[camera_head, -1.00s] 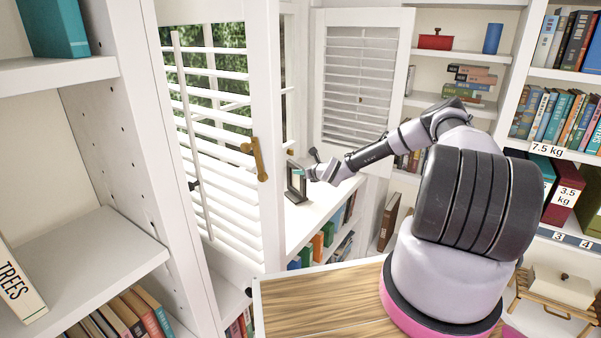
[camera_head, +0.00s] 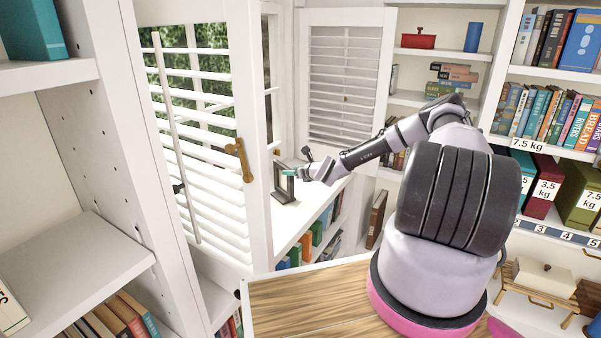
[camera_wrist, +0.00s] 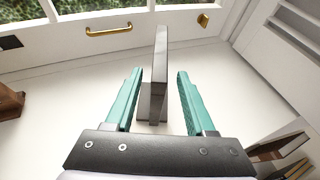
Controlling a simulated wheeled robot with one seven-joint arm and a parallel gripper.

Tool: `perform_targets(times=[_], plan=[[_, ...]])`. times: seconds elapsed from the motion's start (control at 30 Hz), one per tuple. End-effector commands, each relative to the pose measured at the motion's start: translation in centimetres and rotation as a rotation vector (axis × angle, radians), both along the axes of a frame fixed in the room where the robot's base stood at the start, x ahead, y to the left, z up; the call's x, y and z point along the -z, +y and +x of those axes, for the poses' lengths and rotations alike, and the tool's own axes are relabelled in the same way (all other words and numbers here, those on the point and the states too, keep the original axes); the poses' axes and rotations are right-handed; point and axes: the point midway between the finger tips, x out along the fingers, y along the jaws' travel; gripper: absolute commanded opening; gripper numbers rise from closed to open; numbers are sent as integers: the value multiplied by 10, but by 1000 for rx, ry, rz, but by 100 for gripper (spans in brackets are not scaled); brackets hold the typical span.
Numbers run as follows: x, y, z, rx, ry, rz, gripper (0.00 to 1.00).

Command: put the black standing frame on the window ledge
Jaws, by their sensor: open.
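The black standing frame (camera_head: 283,183) stands upright on the white window ledge (camera_head: 318,197), beside the open shutter. In the wrist view the frame (camera_wrist: 160,62) shows edge-on as a dark grey upright slab. My gripper (camera_head: 289,172) is at the frame, reaching in from the right. In the wrist view my gripper (camera_wrist: 158,85) is open, with one teal finger on each side of the frame. A gap shows between each finger and the frame. The frame's base rests on the ledge (camera_wrist: 70,90), partly hidden behind the gripper's body.
The left louvred shutter (camera_head: 200,140) stands open close to the frame. A brown object (camera_wrist: 10,100) is at the left in the wrist view. A brass handle (camera_wrist: 108,30) is on the window behind. Books (camera_head: 305,245) fill the shelf under the ledge.

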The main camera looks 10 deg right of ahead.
Motion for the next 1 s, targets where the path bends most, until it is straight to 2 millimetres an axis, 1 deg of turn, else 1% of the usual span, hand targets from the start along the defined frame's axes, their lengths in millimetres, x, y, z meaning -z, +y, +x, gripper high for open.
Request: perform_targets(times=[0.03, 0.1, 0.3, 0.47, 0.67, 0.77, 0.9, 1.0], plan=[[-5, -6, -11, 1, 1, 2, 55], [-11, -11, -24, 1, 1, 3, 55], [-25, -23, -54, 0, -1, 0, 55], [-30, -27, -67, -1, 0, 1, 55], [-33, -26, -71, -25, -1, -28, 55], [-39, -19, -76, -104, 1, -118, 55], [-51, -7, -93, -291, 5, -338, 55], [-64, -4, -108, -435, 8, -512, 55]])
